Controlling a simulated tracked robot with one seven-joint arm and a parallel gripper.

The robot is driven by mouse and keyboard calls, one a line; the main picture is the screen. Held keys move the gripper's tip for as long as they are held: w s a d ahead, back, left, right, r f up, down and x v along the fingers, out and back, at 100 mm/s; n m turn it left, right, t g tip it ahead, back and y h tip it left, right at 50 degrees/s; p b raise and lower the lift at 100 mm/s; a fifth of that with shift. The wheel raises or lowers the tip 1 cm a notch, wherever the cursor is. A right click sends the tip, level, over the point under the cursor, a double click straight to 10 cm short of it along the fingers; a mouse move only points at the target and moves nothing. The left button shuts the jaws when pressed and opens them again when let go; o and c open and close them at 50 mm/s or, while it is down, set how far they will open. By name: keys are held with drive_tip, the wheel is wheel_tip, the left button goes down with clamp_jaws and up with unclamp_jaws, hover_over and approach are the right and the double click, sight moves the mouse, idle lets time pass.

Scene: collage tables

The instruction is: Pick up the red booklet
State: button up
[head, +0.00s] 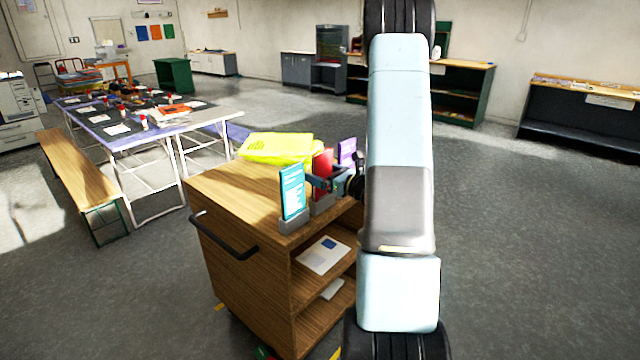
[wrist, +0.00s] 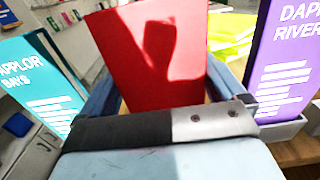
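The red booklet (head: 322,163) stands upright on the wooden cart, between a teal booklet (head: 292,192) and a purple booklet (head: 347,151). My gripper (head: 322,182) is at the red booklet and covers part of it in the head view. In the wrist view the red booklet (wrist: 155,60) fills the space between my gripper's (wrist: 162,80) widely spread fingers. The fingers look open, one at each side of the booklet. Whether either touches it is hard to tell. The booklet's lower part is hidden behind the gripper body.
The teal booklet (wrist: 38,85) and purple booklet (wrist: 283,65) flank my gripper closely. A yellow-green pile (head: 275,148) lies behind on the cart top (head: 225,185). The cart's open shelves hold a white booklet (head: 323,255). A long table (head: 215,116) and bench (head: 75,170) stand left.

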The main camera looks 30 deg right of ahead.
drive_tip(key=c, duration=0.6)
